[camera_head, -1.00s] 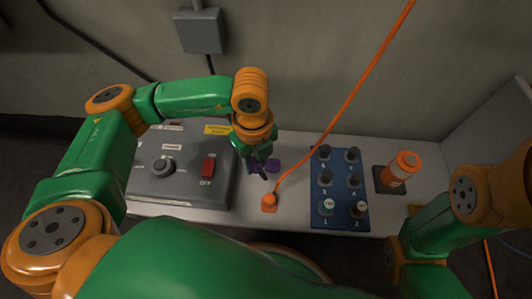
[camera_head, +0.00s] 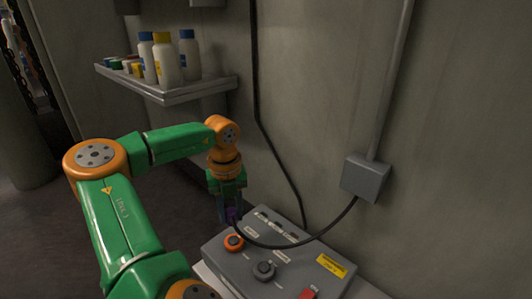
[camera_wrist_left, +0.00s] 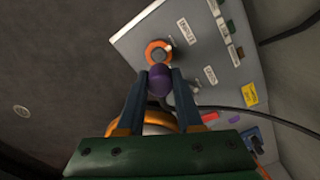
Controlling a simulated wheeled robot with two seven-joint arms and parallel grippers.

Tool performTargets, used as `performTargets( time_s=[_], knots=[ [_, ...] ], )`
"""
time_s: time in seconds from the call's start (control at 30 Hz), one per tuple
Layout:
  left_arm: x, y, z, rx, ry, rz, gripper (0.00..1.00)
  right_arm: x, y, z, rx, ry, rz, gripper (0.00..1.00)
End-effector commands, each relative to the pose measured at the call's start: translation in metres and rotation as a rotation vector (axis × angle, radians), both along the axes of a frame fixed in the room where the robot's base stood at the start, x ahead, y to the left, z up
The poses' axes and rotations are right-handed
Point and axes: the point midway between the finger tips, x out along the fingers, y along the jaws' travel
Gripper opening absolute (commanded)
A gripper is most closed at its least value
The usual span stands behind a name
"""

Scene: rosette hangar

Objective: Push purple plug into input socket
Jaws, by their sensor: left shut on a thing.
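My left gripper (camera_head: 231,212) is shut on the purple plug (camera_head: 232,215) above the left end of the grey control box. The plug also shows in the left wrist view (camera_wrist_left: 160,84), between the two fingertips. An orange-ringed socket (camera_head: 233,242) on the box top lies just below the plug in the head view. In the left wrist view the socket (camera_wrist_left: 152,44) shows just beyond the plug, whose tip overlaps the near edge of the ring. I cannot tell whether they touch. My right gripper is out of view.
The grey control box (camera_head: 224,256) carries a black knob (camera_head: 264,270) and a red switch (camera_head: 308,293). A black cable loops close behind the gripper to a wall box (camera_head: 366,177). A shelf (camera_head: 165,92) with bottles hangs at upper left. Open floor lies left of the box.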

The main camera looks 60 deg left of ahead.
Motion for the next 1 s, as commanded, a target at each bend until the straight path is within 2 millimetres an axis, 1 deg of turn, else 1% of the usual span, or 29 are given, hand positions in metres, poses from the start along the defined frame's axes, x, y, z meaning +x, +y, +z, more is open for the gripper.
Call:
performTargets(
  time_s=[0.07,0.4,0.5,0.7,1.0],
  knots=[
    [-0.002,0.002,-0.002,-0.001,0.000,-0.001,0.00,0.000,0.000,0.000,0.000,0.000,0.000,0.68],
    [-0.002,0.001,-0.042,-0.002,0.003,-0.002,0.00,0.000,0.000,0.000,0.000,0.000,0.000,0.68],
    [-0.002,0.001,-0.050,-0.001,0.003,-0.003,0.00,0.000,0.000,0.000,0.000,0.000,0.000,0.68],
    [-0.002,0.001,-0.056,0.000,0.002,-0.003,0.00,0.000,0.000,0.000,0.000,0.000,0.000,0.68],
    [-0.002,0.001,-0.056,0.000,0.002,-0.003,0.00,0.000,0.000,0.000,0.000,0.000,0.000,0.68]
  ],
)
